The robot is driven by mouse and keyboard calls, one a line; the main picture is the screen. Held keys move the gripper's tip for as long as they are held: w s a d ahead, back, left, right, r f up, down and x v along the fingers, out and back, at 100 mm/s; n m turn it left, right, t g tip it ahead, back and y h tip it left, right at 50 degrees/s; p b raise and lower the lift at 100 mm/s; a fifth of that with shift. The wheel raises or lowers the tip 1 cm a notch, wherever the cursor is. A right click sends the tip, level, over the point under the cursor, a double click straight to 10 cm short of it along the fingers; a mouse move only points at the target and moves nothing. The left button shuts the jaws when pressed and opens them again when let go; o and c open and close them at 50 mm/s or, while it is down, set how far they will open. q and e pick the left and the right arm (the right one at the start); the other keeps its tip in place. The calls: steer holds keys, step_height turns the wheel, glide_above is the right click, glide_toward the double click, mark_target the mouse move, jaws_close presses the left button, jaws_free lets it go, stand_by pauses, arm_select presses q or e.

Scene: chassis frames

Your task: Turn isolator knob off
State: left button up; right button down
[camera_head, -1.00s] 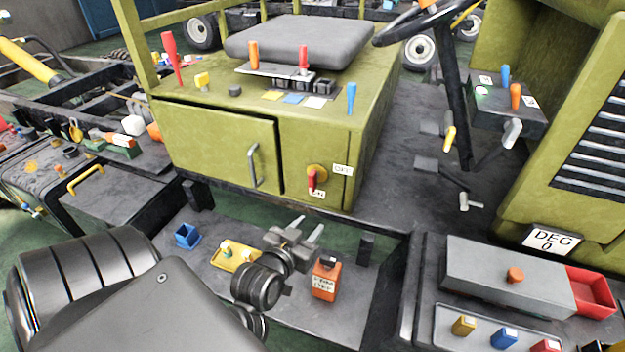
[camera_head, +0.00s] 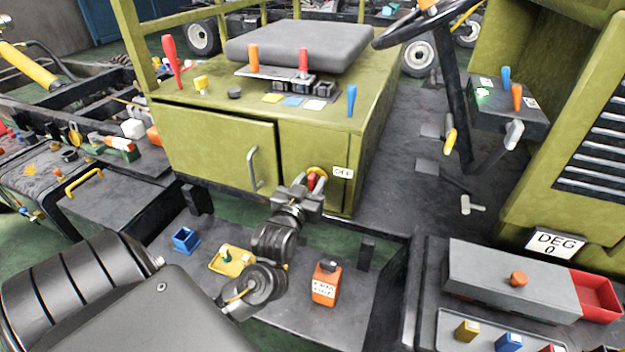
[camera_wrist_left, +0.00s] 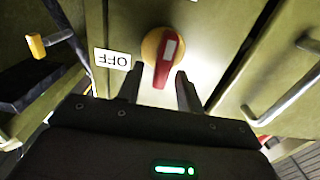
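The isolator knob is a red handle on a yellow round base (camera_wrist_left: 151,45), set in the olive cabinet front. In the left wrist view the red handle (camera_wrist_left: 165,62) points towards my gripper, roughly upright in the picture with a slight tilt. The OFF label (camera_wrist_left: 112,59) is beside it. In the head view the red handle (camera_head: 313,181) is partly hidden by my left gripper (camera_head: 309,188). The OFF label (camera_head: 342,172) is to its right. In the wrist view my left gripper (camera_wrist_left: 160,90) has its fingers apart, one on each side of the handle's end. My right gripper is not in view.
A cabinet door handle (camera_head: 254,168) is left of the knob. A steering column (camera_head: 458,110) rises at the right. Levers stand on the cabinet top.

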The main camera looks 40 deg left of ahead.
arm_select(q)
steer(key=shift+x, duration=0.8)
jaws_close()
